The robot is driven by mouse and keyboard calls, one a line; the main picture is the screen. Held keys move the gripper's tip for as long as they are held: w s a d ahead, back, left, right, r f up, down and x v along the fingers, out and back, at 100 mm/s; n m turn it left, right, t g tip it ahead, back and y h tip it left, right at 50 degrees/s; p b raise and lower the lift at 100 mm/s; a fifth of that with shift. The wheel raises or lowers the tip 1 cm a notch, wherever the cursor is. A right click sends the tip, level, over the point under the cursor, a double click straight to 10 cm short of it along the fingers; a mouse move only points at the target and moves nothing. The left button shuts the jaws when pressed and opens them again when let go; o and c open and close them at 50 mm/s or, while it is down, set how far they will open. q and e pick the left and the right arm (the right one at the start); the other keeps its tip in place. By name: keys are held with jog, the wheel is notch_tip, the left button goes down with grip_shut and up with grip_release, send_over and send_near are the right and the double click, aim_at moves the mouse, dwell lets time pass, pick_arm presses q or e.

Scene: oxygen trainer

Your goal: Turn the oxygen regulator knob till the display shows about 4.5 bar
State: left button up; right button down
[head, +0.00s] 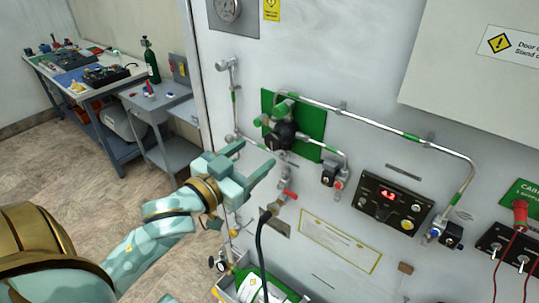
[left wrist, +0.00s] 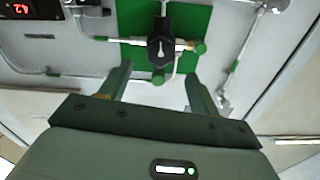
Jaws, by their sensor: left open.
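The black regulator knob (head: 282,136) sits on the green wall panel (head: 312,118). In the left wrist view the knob (left wrist: 160,50) has a white pointer mark and lies just beyond the fingertips, roughly centred between them. My left gripper (head: 254,160) is open and empty, its two fingers pointing at the panel; in the left wrist view its fingers (left wrist: 157,76) stand either side of the knob's line, apart from it. The red-digit display (head: 388,196) reads about 4.2 or 4.3; the last digit is hard to read. My right gripper is not in view.
Metal pipes (head: 385,122) with green bands run around the panel. A red-handled valve (head: 289,195) with a black hose is below the gripper. A gas cylinder (head: 265,285) stands low at the wall. Workbenches (head: 90,85) are at the left, with open floor before them.

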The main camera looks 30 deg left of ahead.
aim_at(272, 141)
pick_arm(q)
jog(key=w, duration=0.4)
jog(key=shift+w+d+r+p, duration=0.1)
jog(key=shift+w+d+p, duration=0.05)
jog(key=shift+w+p, duration=0.25)
jog(key=shift+w+d, duration=0.1)
jog(key=shift+w, duration=0.6)
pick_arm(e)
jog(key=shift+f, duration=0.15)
pick_arm(q)
jog(key=c, duration=1)
jog(key=shift+o, duration=0.2)
jog(key=shift+r+m+p, duration=0.15)
jog(key=shift+m+p, duration=0.55)
jog(key=shift+p, duration=0.55)
jog(key=shift+m+p, duration=0.3)
jog(key=shift+p, duration=0.05)
jog(key=shift+f, duration=0.25)
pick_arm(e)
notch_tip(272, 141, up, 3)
